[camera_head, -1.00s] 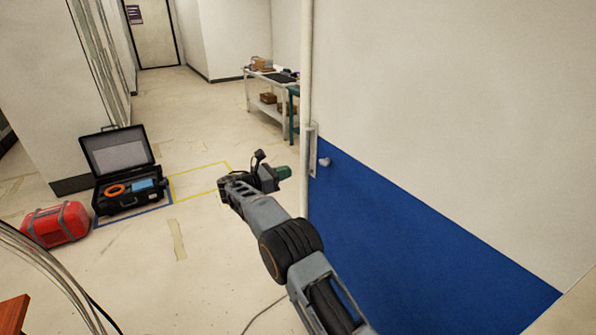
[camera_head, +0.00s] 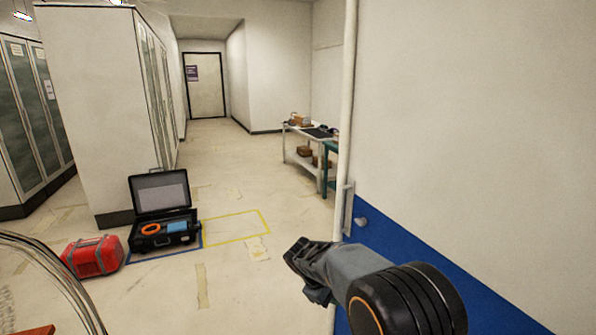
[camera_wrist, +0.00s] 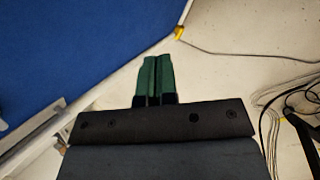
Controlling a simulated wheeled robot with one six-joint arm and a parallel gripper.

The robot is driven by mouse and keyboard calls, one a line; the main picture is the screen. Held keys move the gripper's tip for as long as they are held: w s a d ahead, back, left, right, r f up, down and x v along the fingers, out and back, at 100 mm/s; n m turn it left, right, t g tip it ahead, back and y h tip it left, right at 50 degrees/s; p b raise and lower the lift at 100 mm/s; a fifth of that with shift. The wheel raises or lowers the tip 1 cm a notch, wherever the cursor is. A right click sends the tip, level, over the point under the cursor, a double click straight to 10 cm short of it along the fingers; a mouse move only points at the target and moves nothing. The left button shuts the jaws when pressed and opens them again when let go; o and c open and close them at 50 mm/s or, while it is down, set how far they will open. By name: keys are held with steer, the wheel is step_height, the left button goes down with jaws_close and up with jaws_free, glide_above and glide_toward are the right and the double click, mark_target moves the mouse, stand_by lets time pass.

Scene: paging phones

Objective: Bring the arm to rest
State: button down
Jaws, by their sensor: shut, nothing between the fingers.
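My arm reaches in from the lower right in the head view, beside the white and blue wall, with a black round joint nearest the camera. Beyond the fingers are the pale floor and a blue panel (camera_wrist: 75,50).
An open black case (camera_head: 163,238) with an orange ring stands on the floor at left, beside a red bag (camera_head: 92,257). A white table (camera_head: 303,155) with boxes stands along the wall. A cable (camera_wrist: 240,53) lies on the floor. The middle floor is clear.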

steer(key=s+d+r+m+t+y, duration=0.1)
steer(key=s+d+r+m+y, duration=0.1)
steer(key=s, duration=0.5)
steer(key=s+d+r+m+t+y, duration=0.1)
steer(key=s+d+r+m, duration=0.1)
steer(key=s+r+m, duration=0.2)
steer(key=s+d+r+m+t+y, duration=0.1)
steer(key=s+d+r+m+y, duration=0.1)
steer(key=s, duration=0.8)
steer(key=shift+d+r+m+y, duration=0.3)
steer(key=shift+d+r+m, duration=0.25)
steer(key=shift+m, duration=0.55)
steer(key=c, duration=1.8)
jaws_free()
steer(key=shift+s, duration=0.1)
